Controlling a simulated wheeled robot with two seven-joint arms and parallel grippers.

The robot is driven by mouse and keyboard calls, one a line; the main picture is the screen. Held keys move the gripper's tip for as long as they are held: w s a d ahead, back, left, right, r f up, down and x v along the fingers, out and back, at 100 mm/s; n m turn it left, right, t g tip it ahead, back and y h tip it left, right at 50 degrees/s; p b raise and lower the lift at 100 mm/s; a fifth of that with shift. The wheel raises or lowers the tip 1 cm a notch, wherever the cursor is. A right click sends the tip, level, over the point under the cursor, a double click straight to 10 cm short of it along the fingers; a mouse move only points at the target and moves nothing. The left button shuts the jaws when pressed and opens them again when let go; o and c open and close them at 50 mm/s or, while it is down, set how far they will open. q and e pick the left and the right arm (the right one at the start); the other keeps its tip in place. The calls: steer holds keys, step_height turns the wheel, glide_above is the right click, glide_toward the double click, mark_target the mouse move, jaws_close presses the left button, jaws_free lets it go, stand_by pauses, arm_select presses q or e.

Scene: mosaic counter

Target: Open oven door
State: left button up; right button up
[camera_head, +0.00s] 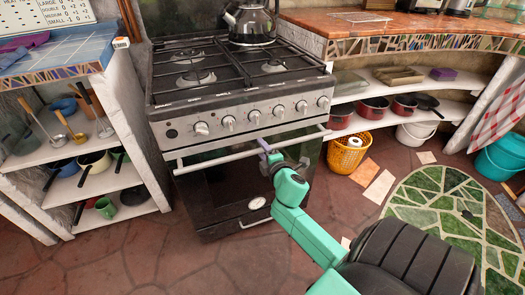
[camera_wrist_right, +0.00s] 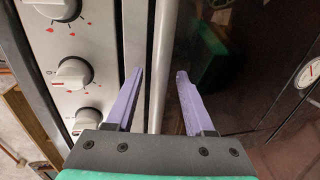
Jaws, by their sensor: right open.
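The black oven (camera_head: 225,190) stands in the middle of the head view, its door shut against the front. A silver bar handle (camera_head: 215,157) runs across the top of the door. My right gripper (camera_head: 264,147) is at the handle, right of its middle. In the right wrist view the two purple fingers of my right gripper (camera_wrist_right: 160,72) are apart, with the handle (camera_wrist_right: 162,40) running between them. I cannot tell whether either finger touches the bar. The dark door glass (camera_wrist_right: 235,60) shows to the right there. My left gripper is in neither view.
Stove knobs (camera_head: 228,122) sit just above the handle. A kettle (camera_head: 250,22) stands on the hob. Shelves with pans (camera_head: 90,165) are at left; a yellow basket (camera_head: 345,158) is at right. The tiled floor (camera_head: 150,255) before the door is clear on the left.

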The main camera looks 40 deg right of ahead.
jaws_close()
stand_by(1.4)
